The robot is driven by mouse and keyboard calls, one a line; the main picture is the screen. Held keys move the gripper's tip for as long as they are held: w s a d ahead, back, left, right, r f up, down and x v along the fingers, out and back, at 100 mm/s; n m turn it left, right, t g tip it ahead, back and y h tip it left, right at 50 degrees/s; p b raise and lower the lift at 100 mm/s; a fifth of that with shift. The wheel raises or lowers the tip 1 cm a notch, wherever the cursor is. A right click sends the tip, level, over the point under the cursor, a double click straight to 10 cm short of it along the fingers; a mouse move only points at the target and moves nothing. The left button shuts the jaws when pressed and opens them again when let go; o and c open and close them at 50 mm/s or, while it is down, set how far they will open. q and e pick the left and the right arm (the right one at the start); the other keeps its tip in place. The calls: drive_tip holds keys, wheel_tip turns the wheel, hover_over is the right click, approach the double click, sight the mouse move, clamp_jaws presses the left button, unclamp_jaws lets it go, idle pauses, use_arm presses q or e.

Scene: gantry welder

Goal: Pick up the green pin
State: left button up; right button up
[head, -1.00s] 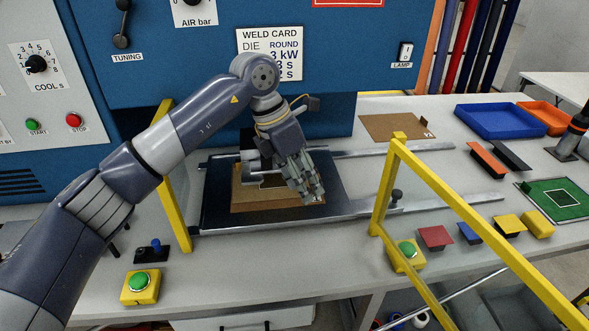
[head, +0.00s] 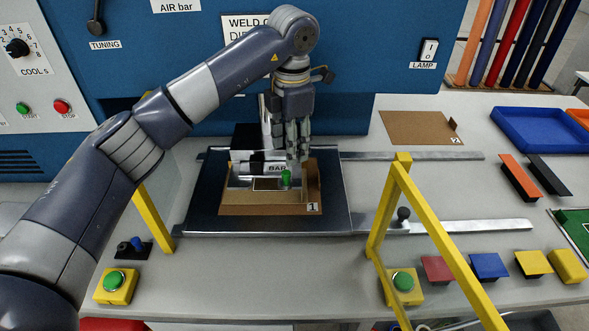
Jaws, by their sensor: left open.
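The green pin (head: 286,177) stands upright at the right part of the brown fixture marked 1 (head: 262,209), beside a metal piece labelled BAR. The fixture sits on the dark sliding plate (head: 200,212). My left gripper (head: 292,155) points down just above and behind the pin. Its fingers look spread and hold nothing that I can see. They partly overlap the area by the pin's top, and I cannot tell whether they touch it. My right gripper is not in view.
A yellow guard frame (head: 440,243) stands right of the plate, and a yellow post (head: 153,220) stands left. Green buttons on yellow boxes sit in front. A brown fixture marked 2 (head: 415,128) and a blue tray (head: 540,132) lie at the back right.

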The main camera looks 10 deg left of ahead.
sight(286, 173)
use_arm(q)
drive_tip(key=f, duration=0.1)
drive_tip(key=f+p, duration=0.1)
drive_tip(key=a+f, duration=0.1)
drive_tip(key=shift+s, duration=0.25)
drive_tip(key=f+p, duration=0.1)
drive_tip(key=f, duration=0.1)
drive_tip(key=f+p, duration=0.2)
drive_tip(key=shift+w+a, duration=0.1)
drive_tip(key=shift+w, duration=0.3)
drive_tip(key=shift+f, duration=0.4)
drive_tip(key=shift+c, duration=0.8)
drive_tip(key=c, duration=0.8)
clamp_jaws()
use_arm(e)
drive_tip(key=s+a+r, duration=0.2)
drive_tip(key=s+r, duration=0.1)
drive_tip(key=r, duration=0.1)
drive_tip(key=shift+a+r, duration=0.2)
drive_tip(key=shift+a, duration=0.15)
